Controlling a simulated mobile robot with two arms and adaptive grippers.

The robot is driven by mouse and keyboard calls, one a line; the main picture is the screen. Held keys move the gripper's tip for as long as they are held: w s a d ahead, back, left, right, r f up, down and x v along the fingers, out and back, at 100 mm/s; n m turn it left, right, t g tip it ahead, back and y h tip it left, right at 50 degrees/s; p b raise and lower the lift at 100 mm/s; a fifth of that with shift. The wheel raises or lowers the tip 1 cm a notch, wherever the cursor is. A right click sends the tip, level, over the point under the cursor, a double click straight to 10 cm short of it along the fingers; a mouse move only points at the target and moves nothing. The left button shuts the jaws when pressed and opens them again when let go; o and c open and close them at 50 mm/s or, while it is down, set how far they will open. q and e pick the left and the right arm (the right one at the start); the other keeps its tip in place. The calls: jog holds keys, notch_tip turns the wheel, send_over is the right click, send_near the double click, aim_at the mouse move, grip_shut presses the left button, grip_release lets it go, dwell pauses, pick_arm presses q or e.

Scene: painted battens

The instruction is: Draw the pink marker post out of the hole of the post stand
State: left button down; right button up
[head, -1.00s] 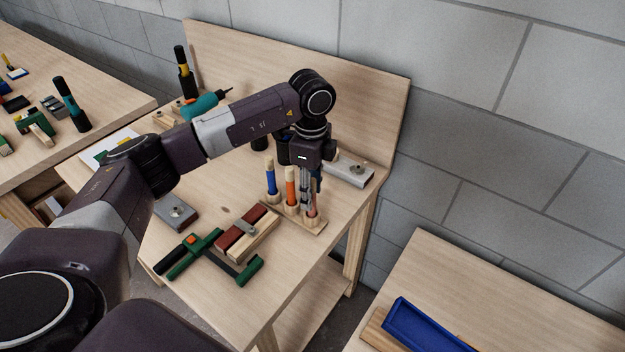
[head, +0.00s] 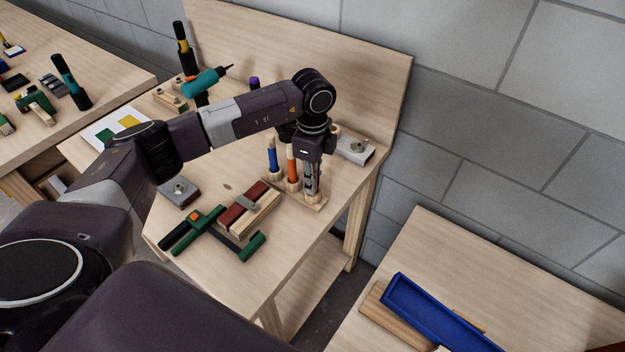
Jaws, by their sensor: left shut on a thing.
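The post stand (head: 318,207) is a light wooden base near the right edge of the workbench. A blue post (head: 272,157) and an orange post (head: 292,168) stand upright in it. My left gripper (head: 312,188) points down at the stand's right end, beside the orange post. It is shut on the pink marker post, which its fingers mostly hide. I cannot tell whether the post's lower end is still in its hole. My right gripper is not in view.
A green clamp (head: 212,232) and red-and-wood battens (head: 248,208) lie in front of the stand. A grey metal block (head: 355,148) sits behind it. A teal drill (head: 205,82) stands at the back left. A blue tray (head: 440,315) is on the lower right table.

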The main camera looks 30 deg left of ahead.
pick_arm(q)
jog(key=c, duration=2.4)
grip_release()
grip_shut()
jog(key=shift+r, duration=0.2)
notch_tip(320, 180, up, 5)
jog(key=p, duration=0.3)
jog(key=shift+f, duration=0.15)
jog(key=shift+p, duration=0.3)
jog(key=shift+r+p, duration=1)
jog(key=shift+r, duration=0.5)
